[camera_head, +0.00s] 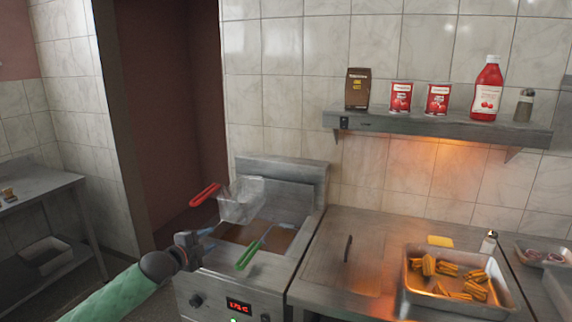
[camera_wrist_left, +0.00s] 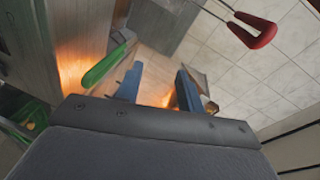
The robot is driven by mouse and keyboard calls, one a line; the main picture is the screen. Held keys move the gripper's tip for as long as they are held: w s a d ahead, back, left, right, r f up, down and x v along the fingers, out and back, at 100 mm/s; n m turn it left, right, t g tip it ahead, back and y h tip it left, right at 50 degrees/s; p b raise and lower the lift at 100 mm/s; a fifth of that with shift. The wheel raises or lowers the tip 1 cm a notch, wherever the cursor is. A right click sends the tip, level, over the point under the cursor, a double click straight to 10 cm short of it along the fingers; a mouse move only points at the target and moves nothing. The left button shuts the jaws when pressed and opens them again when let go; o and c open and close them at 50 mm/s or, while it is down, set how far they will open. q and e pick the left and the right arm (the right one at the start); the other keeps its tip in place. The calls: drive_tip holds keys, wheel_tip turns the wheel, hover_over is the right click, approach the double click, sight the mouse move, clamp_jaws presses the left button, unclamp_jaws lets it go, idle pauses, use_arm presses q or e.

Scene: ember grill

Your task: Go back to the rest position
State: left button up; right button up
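My left gripper (camera_head: 208,240) is in front of the fryer (camera_head: 310,195), left of the green-handled basket. In the left wrist view its two blue fingers (camera_wrist_left: 158,88) stand apart with nothing between them. The green handle (camera_head: 248,255) slants out over the fryer's front edge; it also shows in the left wrist view (camera_wrist_left: 108,63), beside one finger and apart from it. The mesh basket with a red handle (camera_head: 204,194) sits higher, at the fryer's left; its red handle also shows in the left wrist view (camera_wrist_left: 254,32). My right gripper is not in view.
A metal tray (camera_head: 408,290) with several golden ridged food pieces is on the counter right of the fryer. A shelf (camera_head: 440,125) above holds a brown container, two red cans, a ketchup bottle and a shaker. A side table (camera_head: 40,188) stands at the left.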

use_arm(q)
drive_tip(key=s+d+f+n+g+y, duration=0.2)
drive_tip(key=s+d+f+n, duration=0.2)
drive_tip(key=s+f, duration=0.6)
drive_tip(key=s+d+f+n+g+y, duration=0.1)
drive_tip(key=s+d+f+n+g, duration=0.1)
drive_tip(key=s+d+f+n, duration=0.55)
drive_tip(key=s+a+f+n+g+y, duration=0.1)
drive_tip(key=s+a+f+n+g, duration=0.15)
drive_tip(key=s, duration=0.85)
drive_tip(key=s+a+f+n+g+y, duration=0.2)
drive_tip(key=s+a+f, duration=0.1)
drive_tip(key=s, duration=0.8)
drive_tip(key=s+a+f+n+g+y, duration=0.1)
drive_tip(key=s+a+f+n+g, duration=0.2)
drive_tip(key=s, duration=0.9)
drive_tip(key=s+d+f+g, duration=0.1)
drive_tip(key=s+d+f, duration=0.1)
drive_tip(key=f, duration=1.7)
drive_tip(key=s+d+f, duration=0.2)
drive_tip(key=f, duration=1.7)
drive_tip(key=shift+s+f+g, duration=0.2)
drive_tip(key=shift+f+g, duration=0.15)
drive_tip(key=shift+f, duration=0.05)
drive_tip(key=shift+d+m, duration=0.1)
drive_tip(key=shift+m, duration=0.2)
